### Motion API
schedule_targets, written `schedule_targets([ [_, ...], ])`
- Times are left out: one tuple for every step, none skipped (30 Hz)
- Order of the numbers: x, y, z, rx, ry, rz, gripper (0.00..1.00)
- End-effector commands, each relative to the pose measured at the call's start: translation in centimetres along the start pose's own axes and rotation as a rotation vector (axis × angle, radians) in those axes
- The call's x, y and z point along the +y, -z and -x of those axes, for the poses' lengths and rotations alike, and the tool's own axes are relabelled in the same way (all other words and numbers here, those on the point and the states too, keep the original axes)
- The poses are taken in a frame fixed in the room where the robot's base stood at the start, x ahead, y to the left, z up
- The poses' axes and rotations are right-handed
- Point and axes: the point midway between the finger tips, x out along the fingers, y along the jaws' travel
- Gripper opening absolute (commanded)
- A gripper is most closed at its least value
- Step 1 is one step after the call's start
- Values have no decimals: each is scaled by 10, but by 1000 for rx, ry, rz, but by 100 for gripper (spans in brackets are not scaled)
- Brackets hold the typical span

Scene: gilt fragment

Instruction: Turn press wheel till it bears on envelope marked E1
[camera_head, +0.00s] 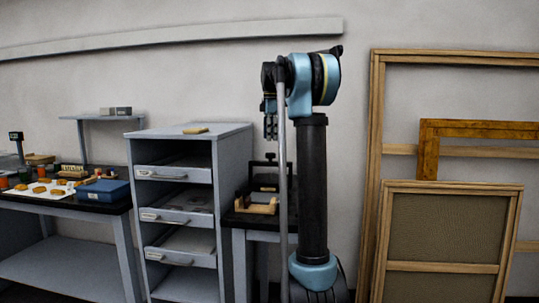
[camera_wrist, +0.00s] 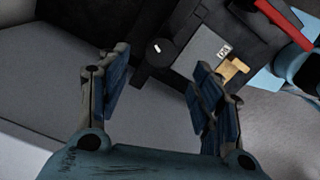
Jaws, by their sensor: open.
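The press (camera_head: 265,183) stands on a small dark-topped table, dark, with a knob at its top, partly hidden by my arm. In the wrist view a round black part with a white mark (camera_wrist: 156,48) lies between my fingertips in the picture; it looks like the press wheel. A grey flat piece (camera_wrist: 205,47) carries a small white label too small to read surely; it may be the envelope. My gripper (camera_head: 270,128) hangs above the press, and also shows in the wrist view (camera_wrist: 160,68), fingers wide apart and empty. I cannot tell its height above the wheel.
A tan wooden piece (camera_head: 257,206) lies before the press. A grey drawer cabinet (camera_head: 180,195) stands left of it. Further left is a bench with a blue box (camera_head: 103,191). Wooden frames (camera_head: 450,240) lean at right. A red bar (camera_wrist: 285,20) shows in the wrist view.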

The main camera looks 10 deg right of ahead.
Motion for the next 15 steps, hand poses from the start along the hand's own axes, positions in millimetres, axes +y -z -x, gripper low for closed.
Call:
schedule_targets([
  [0, 0, -9, 0, 0, 0, 59],
  [0, 0, -15, 0, 0, 0, 59],
  [0, 0, -21, 0, 0, 0, 59],
  [0, 0, -27, 0, 0, 0, 59],
  [0, 0, -32, 0, 0, 0, 59],
  [0, 0, -38, 0, 0, 0, 59],
  [0, 0, -43, 0, 0, 0, 59],
  [0, 0, -47, 0, 0, 0, 59],
  [-1, 0, -53, 0, 0, 0, 59],
  [0, 0, -57, 0, 0, 0, 59],
  [0, 0, -60, 0, 0, 0, 59],
  [0, 0, -64, 0, 0, 0, 59],
  [0, 0, -67, 0, 0, 0, 59],
  [0, 0, -69, 0, 0, 0, 59],
  [0, 0, -72, 0, 0, 0, 59],
])
